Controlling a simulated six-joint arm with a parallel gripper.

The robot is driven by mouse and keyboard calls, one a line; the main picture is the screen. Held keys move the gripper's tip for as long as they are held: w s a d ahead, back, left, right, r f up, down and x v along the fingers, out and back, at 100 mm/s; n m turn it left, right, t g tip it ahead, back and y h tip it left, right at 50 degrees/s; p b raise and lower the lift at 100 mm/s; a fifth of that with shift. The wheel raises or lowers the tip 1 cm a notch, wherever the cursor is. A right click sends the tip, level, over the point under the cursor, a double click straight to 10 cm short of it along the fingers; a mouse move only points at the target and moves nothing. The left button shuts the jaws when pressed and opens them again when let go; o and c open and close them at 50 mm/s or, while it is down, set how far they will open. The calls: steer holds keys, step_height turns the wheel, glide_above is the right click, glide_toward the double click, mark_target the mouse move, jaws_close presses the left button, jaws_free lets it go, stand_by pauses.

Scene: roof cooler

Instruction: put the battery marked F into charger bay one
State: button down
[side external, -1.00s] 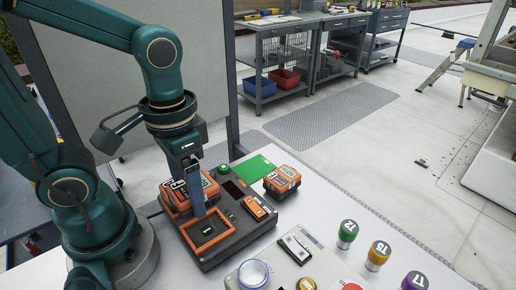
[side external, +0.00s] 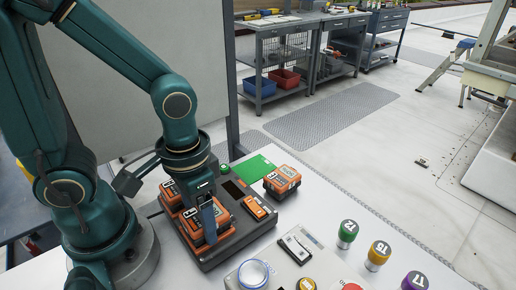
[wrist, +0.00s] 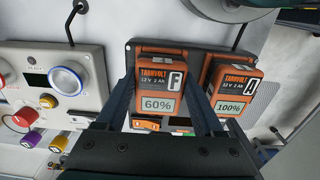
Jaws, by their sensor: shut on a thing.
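The orange battery marked F (wrist: 162,82), with a 60% label, is between the two fingers of my gripper (wrist: 166,95) in the wrist view. In the side view my gripper (side external: 208,215) is shut on this battery (side external: 191,226), at the near bay of the dark charger (side external: 243,234). I cannot tell whether it is fully seated or just above the bay. A second orange battery (side external: 169,193), marked A and 100% in the wrist view (wrist: 231,88), sits in the far bay beside it. The bay numbers are not readable.
Another orange battery (side external: 282,180) stands on the white table by the green mat (side external: 254,169). Green, yellow and purple knobs (side external: 348,232) stand to the right.

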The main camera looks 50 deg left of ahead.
steer(key=shift+f, duration=0.1)
jaws_free()
steer(key=shift+w+a+r+t, duration=0.4)
steer(key=shift+r+t, duration=0.55)
steer(key=shift+r, duration=0.85)
steer(key=shift+w+a+r+t, duration=0.15)
steer(key=shift+a+r+t, duration=0.6)
steer(key=shift+r, duration=1)
steer(key=shift+w+a+r+t, duration=0.35)
steer(key=shift+r+t, duration=0.75)
steer(key=shift+r, duration=0.7)
